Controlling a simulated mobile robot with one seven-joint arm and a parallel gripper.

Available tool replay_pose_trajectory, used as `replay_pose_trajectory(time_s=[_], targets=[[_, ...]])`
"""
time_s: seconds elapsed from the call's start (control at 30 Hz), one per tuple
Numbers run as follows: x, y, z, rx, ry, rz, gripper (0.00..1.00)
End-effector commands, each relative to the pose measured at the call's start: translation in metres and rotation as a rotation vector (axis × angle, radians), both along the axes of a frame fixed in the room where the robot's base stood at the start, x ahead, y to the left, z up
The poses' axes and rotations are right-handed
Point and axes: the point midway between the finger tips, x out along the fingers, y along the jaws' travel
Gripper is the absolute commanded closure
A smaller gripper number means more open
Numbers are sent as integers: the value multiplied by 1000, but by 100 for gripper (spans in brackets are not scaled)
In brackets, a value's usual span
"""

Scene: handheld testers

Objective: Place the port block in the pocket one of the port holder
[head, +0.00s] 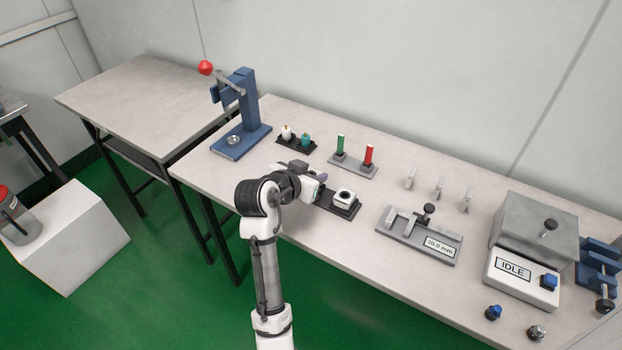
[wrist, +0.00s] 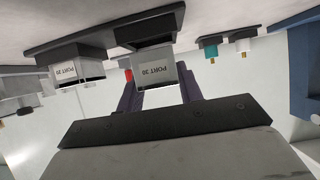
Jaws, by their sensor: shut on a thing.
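My gripper (wrist: 160,92) is shut on a grey port block (wrist: 158,72) labelled PORT 20, which shows between its dark fingers in the upside-down wrist view. A black pocket of the port holder (wrist: 145,20) lines up with this block; I cannot tell whether the block is fully seated. A second, similar block (wrist: 78,72) sits in the holder's other pocket. In the head view my gripper (head: 312,180) is over the left end of the black port holder (head: 333,207), hiding the held block. The second block (head: 345,198), white with a dark round top, stands at the right end.
A blue press (head: 237,115) and a black tray with white and teal pieces (head: 296,142) stand at the back left. A grey stand with green and red pieces (head: 353,162) is behind the holder. A gauge fixture (head: 420,235) reading 30.0 mm lies to the right.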

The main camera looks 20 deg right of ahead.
Motion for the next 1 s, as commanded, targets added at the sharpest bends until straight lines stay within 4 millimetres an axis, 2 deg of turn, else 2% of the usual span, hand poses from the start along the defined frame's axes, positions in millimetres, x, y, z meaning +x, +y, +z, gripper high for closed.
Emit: replay_pose_trajectory(time_s=[0.03, 0.1, 0.47, 0.5, 0.63, 0.8, 1.0], targets=[[-1, 0, -9, 1, 5, 0, 89], [-1, 0, -16, 0, 3, 1, 89], [0, 0, -20, 1, 1, 0, 89], [0, 0, -20, 1, 1, 0, 61], [0, 0, -19, 1, 1, 0, 44], [-1, 1, -14, 0, 0, 0, 42], [-18, 25, 0, 0, -3, 3, 42]])
